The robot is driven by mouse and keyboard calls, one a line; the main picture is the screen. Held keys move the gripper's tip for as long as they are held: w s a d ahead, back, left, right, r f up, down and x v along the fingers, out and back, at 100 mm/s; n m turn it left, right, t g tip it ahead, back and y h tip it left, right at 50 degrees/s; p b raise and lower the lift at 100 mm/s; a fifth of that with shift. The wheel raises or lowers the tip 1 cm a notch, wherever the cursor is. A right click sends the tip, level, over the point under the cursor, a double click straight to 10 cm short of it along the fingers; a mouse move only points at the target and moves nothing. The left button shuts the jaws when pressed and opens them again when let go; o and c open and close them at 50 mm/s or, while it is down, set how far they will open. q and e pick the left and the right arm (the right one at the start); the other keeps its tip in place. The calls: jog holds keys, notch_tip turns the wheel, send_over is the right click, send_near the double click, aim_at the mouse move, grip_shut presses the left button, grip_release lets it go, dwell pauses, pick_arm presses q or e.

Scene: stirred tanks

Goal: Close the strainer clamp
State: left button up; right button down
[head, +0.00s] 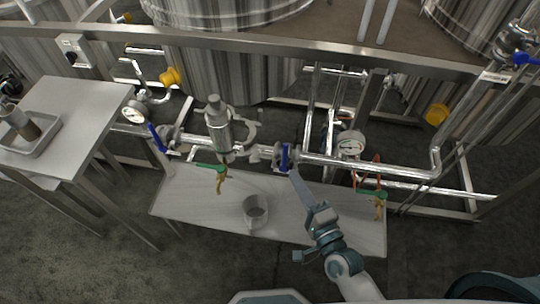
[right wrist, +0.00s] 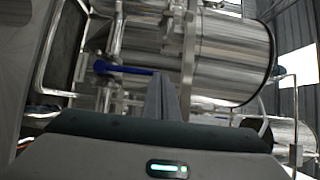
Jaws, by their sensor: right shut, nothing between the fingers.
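The strainer (head: 217,128) is an upright steel cylinder on the pipe run, left of centre in the head view. A curved steel piece at its right side (head: 254,131) looks like the clamp, standing out from the body; its exact opening is too small to tell. My right gripper (head: 294,175) is shut and empty, its fingertips close to a blue-handled valve (head: 285,157) right of the strainer. In the right wrist view its shut fingers (right wrist: 164,98) point at the pipework, with a blue handle (right wrist: 124,68) just left of them. My left gripper is not in view.
Green-handled taps (head: 219,169) and gauges (head: 351,143) stick out nearby. A side table (head: 70,105) with a tray (head: 48,138) stands at the left. Tanks rise behind the frame rail.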

jog(key=shift+w, duration=0.1)
jog(key=p, duration=0.4)
send_near(252, 133)
jog(key=shift+w+d+f, duration=0.1)
jog(key=shift+w+f, duration=0.45)
jog(key=shift+w, duration=0.2)
jog(key=shift+w+d+f, duration=0.15)
jog(key=shift+w+f, duration=0.4)
jog(key=shift+w, duration=0.2)
